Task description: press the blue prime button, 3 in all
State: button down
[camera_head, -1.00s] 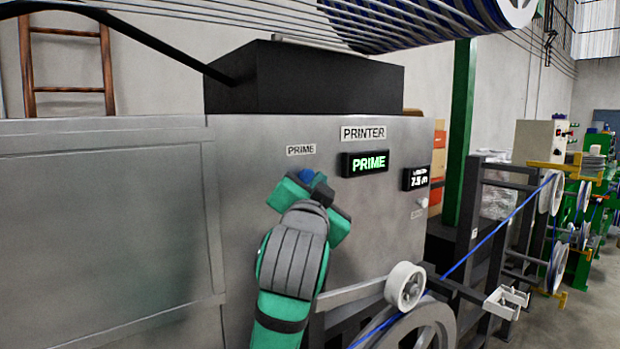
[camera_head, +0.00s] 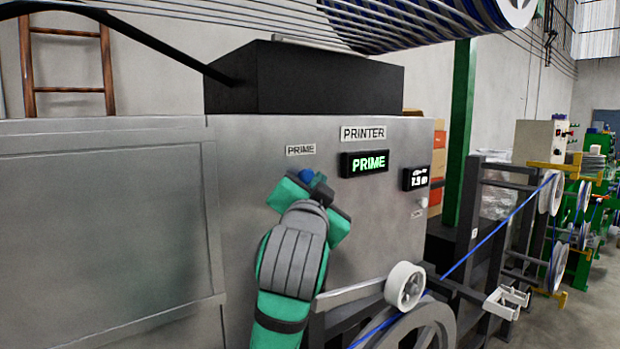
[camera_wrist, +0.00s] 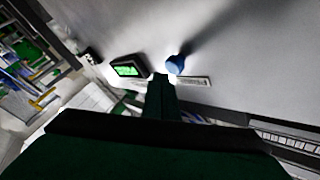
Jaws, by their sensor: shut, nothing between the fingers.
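The blue prime button (camera_head: 306,175) sits on the grey printer panel just below the PRIME label (camera_head: 300,150). It is partly hidden behind my gripper (camera_head: 318,187) in the head view. In the wrist view the round blue button (camera_wrist: 176,64) stands out from the panel. The shut, empty tip of my gripper (camera_wrist: 161,82) is right beside it there. I cannot tell whether the tip touches the button. The lit display (camera_head: 364,163) reads PRIME in green, and it also shows in the wrist view (camera_wrist: 127,68).
A small length display (camera_head: 416,178) and a small pale knob (camera_head: 418,203) are on the panel to the right. A pulley wheel (camera_head: 405,286) with blue cable stands in front of the printer at lower right. The panel left of my arm is bare.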

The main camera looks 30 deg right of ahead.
jog(key=shift+w, duration=0.2)
jog(key=shift+w, duration=0.25)
dwell(0.3)
